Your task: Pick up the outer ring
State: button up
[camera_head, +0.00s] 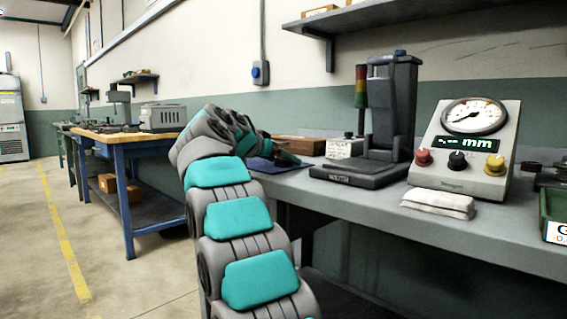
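My arm reaches up from the bottom of the view and bends over the left end of the grey workbench (345,212). My gripper (285,158) is a small dark shape at the end of the arm, low over a dark blue mat (262,164). The arm hides part of it, and I cannot tell whether its fingers are open or shut. I cannot make out the outer ring near the gripper or on the mat. A dark round part (531,167) lies at the right end of the bench, but I cannot tell which part it is.
A dark measuring stand (388,115) is right of my gripper, with a white label block (343,148) beside it. A gauge box (465,150), a folded white cloth (438,203) and a green bin (553,212) stand farther right. A brown box (300,145) is behind the gripper.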

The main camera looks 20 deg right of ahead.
jog(key=c, duration=1.4)
jog(key=shift+r, duration=0.15)
jog(key=shift+c, duration=0.2)
